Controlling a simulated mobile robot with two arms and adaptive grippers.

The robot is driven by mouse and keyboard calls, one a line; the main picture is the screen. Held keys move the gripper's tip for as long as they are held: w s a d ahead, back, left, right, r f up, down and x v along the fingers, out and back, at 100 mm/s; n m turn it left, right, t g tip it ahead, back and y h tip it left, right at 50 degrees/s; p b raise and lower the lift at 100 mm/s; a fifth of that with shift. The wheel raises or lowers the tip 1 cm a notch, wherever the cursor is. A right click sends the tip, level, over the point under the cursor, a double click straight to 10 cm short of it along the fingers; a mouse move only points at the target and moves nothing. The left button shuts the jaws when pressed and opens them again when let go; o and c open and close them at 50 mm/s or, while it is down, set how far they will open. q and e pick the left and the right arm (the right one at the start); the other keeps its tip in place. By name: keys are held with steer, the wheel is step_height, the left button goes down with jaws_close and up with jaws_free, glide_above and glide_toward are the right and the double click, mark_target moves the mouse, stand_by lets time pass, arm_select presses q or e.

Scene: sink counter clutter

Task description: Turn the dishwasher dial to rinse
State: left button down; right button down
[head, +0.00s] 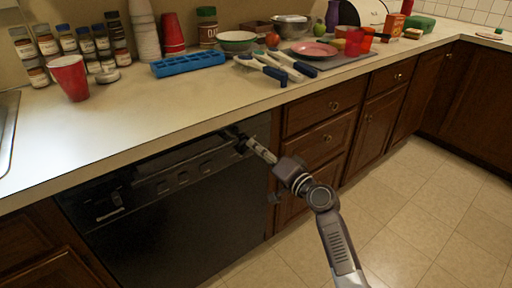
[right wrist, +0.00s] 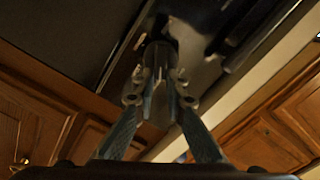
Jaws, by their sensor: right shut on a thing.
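The black dishwasher (head: 180,215) is set under the counter in the head view, its control panel along the top. My right gripper (head: 243,143) is at the right end of that panel. In the right wrist view my right gripper (right wrist: 160,85) has its fingers closed around the dark round dial (right wrist: 158,58), which sticks out of the glossy black panel (right wrist: 200,35). The fingers cover the sides of the dial, and I cannot read its setting. In the head view the dial is hidden behind the gripper. My left gripper is not in view.
The counter (head: 130,110) above holds a red cup (head: 70,77), several spice jars, a blue tray (head: 188,63) and dishes further right. Wooden drawers (head: 320,108) stand right of the dishwasher. The tiled floor (head: 420,200) in front is clear.

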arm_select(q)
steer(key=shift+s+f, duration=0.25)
arm_select(e)
steer(key=shift+f+m, duration=0.1)
steer(key=shift+m, duration=0.2)
steer(key=c, duration=2)
jaws_free()
steer(key=shift+o, duration=0.2)
steer(key=v, duration=1.2)
